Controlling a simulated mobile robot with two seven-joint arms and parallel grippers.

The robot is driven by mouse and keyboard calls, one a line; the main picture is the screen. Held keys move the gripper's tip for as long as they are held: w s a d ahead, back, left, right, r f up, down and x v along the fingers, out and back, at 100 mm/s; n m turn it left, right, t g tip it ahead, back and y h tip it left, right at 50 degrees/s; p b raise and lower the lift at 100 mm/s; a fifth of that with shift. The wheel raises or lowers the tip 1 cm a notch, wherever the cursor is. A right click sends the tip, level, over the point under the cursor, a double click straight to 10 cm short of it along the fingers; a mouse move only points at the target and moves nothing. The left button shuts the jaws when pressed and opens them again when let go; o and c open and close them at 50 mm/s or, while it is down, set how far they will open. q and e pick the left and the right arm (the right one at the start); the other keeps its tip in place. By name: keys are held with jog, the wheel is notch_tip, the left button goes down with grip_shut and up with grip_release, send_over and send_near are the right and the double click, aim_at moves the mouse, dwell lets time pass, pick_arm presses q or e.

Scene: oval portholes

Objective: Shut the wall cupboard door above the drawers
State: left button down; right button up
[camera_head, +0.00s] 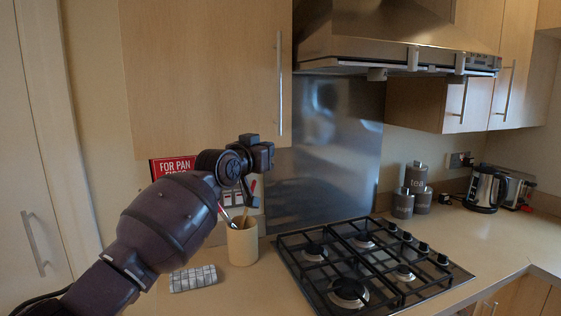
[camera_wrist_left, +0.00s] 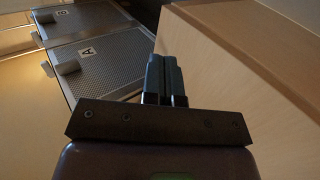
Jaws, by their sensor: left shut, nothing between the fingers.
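A pale wood wall cupboard door (camera_head: 205,75) with a long vertical bar handle (camera_head: 279,85) fills the upper left of the head view. I cannot tell whether it is fully shut. My left gripper (camera_head: 262,155) is at its lower right corner, in front of the wall. In the left wrist view the fingers (camera_wrist_left: 165,78) are together and empty, with a pale wood panel (camera_wrist_left: 260,50) close on their right. Contact is unclear. More wall cupboard doors (camera_head: 470,105) with bar handles are right of the hood. My right gripper is out of view.
A steel hood (camera_head: 400,40) is beside the cupboard; its filters (camera_wrist_left: 100,60) show in the wrist view. Below are a gas hob (camera_head: 365,265), a utensil pot (camera_head: 243,243) and a checked item (camera_head: 193,279). Canisters (camera_head: 405,203) and a kettle (camera_head: 485,190) stand right.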

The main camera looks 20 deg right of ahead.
pick_arm(q)
jog(key=s+b, duration=0.1)
jog(key=s, duration=0.7)
jog(key=shift+a+f, duration=0.3)
jog(key=shift+f, duration=0.05)
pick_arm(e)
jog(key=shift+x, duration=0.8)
pick_arm(q)
jog(key=shift+s+r, duration=0.1)
